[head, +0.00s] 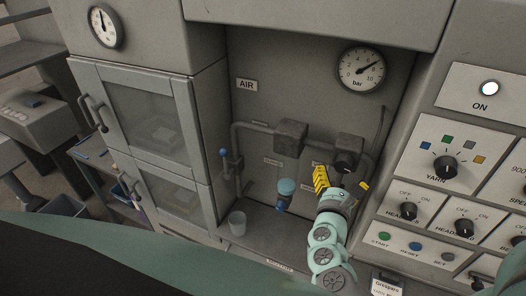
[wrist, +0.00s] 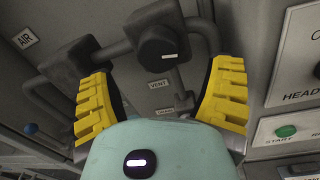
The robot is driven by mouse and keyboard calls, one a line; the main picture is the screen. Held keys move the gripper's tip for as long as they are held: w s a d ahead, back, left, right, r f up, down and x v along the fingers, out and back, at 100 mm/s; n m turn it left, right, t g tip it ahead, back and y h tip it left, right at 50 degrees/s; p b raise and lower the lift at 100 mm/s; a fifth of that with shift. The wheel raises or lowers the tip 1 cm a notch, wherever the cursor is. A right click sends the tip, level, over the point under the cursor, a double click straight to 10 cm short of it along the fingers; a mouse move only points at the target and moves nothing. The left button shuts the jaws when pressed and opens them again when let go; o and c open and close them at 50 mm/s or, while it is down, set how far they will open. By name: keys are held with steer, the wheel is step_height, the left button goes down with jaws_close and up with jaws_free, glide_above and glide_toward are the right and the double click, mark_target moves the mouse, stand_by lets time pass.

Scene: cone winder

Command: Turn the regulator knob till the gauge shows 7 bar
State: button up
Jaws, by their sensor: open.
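The regulator knob is a dark round knob (head: 345,168) on the front of a dark pipe-mounted block (head: 349,146). In the wrist view the knob (wrist: 157,44) shows a short white mark on its face. The gauge (head: 361,69), marked bar, is on the back panel above; its needle points up and right, roughly between 6 and 8, too small to read exactly. My gripper (head: 342,184) has yellow fingers. In the wrist view it (wrist: 160,88) is open and empty, with the knob beyond the fingertips, between their lines and apparently not touched.
Pipes and a second dark block (head: 290,138) run left of the regulator. A blue-topped filter (head: 285,190) and a cup (head: 237,223) stand left of my gripper. A control panel with knobs and buttons (head: 445,167) borders the recess on the right.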

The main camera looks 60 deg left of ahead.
steer(key=v, duration=0.8)
